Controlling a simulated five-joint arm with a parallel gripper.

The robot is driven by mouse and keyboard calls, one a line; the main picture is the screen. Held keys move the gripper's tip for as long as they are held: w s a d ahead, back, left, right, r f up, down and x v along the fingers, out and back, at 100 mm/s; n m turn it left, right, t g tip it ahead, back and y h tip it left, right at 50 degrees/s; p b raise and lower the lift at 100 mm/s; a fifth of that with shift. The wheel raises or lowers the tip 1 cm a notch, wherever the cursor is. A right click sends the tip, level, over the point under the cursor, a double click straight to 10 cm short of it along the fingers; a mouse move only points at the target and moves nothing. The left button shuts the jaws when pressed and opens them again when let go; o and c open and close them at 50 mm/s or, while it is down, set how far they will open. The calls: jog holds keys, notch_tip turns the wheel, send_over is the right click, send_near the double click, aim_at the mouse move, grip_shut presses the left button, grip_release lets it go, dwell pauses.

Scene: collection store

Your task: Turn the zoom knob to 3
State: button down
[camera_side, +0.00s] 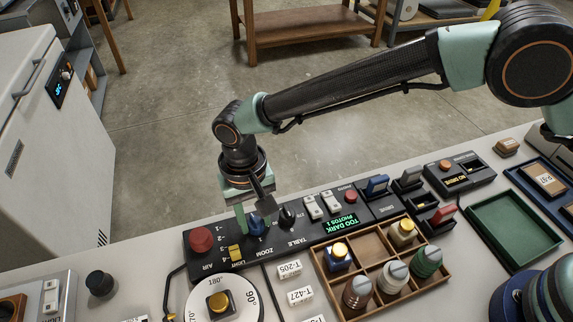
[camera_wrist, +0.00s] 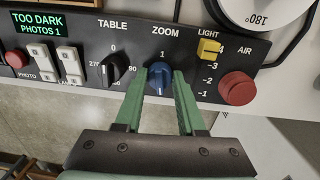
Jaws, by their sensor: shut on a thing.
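The blue zoom knob (camera_wrist: 160,78) sits on the black control panel (camera_wrist: 190,20) under the ZOOM label, with a 1 showing just above it. It also shows in the side view (camera_side: 257,226). No other zoom number is readable. My gripper (camera_wrist: 160,74) reaches down from above, with one green finger on each side of the knob, shut on it. In the side view my gripper (camera_side: 254,216) is at the knob, and the fingers partly cover it.
The black table knob (camera_wrist: 117,68) is close beside the zoom knob. The yellow light slider (camera_wrist: 208,48) and red air button (camera_wrist: 237,88) are on the other side. The display (camera_wrist: 33,24) reads TOO DARK, PHOTOS 1. A wooden compartment tray (camera_side: 369,246) stands in front of the panel.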

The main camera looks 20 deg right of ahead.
aim_at(251, 223)
jog(key=shift+s+a+f+m, duration=0.1)
jog(key=shift+s+m, duration=0.1)
jog(key=shift+m, duration=1.2)
jog(key=c, duration=0.5)
grip_release()
jog(key=shift+w, duration=0.1)
jog(key=shift+w+r, duration=0.1)
jog(key=shift+r, duration=0.4)
jog(key=r, duration=1.1)
jog(key=shift+w+a+r, duration=0.1)
jog(key=shift+a, duration=0.1)
